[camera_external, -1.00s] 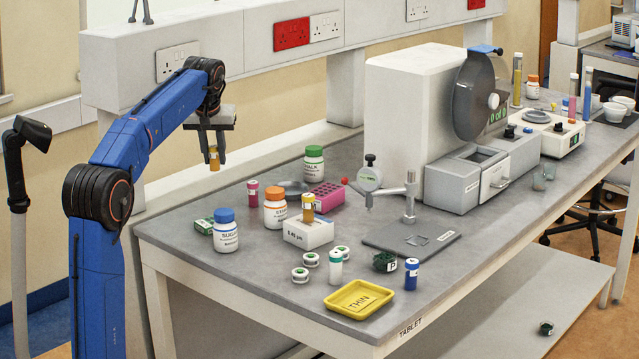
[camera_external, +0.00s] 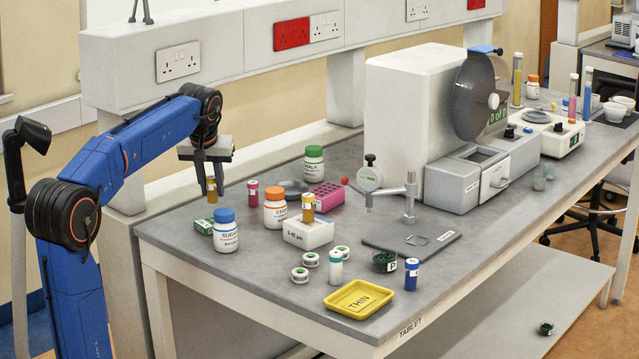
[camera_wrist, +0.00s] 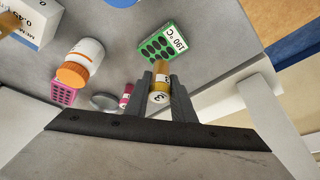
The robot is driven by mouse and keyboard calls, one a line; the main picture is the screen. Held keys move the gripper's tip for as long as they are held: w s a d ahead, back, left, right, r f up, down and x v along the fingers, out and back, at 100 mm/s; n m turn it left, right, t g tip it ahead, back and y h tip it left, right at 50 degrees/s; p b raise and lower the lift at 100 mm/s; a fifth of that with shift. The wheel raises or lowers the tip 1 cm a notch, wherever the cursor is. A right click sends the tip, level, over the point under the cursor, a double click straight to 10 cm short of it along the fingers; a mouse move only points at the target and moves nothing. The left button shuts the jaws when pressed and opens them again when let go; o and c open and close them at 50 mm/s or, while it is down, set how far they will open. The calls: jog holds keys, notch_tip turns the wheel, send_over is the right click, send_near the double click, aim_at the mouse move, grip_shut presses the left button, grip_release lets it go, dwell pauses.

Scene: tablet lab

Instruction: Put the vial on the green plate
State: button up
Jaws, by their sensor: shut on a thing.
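My gripper (camera_external: 211,187) is shut on a small amber vial (camera_external: 211,191) with a white label. In the wrist view the vial (camera_wrist: 160,86) sits between my two fingers (camera_wrist: 161,80). The green plate (camera_external: 204,226) lies at the left of the bench, carries "190 °C" and has dark oval spots; it also shows in the wrist view (camera_wrist: 158,43), just beyond the fingertips. In the external view the vial hangs just above and behind the plate. I cannot tell the exact gap. Another amber vial (camera_external: 308,208) stands in a white box.
A blue-capped bottle (camera_external: 226,234) stands close to the plate's right. A pink vial (camera_external: 252,192) and an orange-capped bottle (camera_external: 275,211) stand farther right. A yellow tray (camera_external: 341,303) lies near the front edge. The bench (camera_external: 190,258) is clear in front of the plate.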

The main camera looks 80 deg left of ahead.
aim_at(213, 203)
jog(key=shift+f, duration=2.3)
jog(key=shift+f, duration=0.15)
jog(key=o, duration=1)
jog(key=v, duration=1.2)
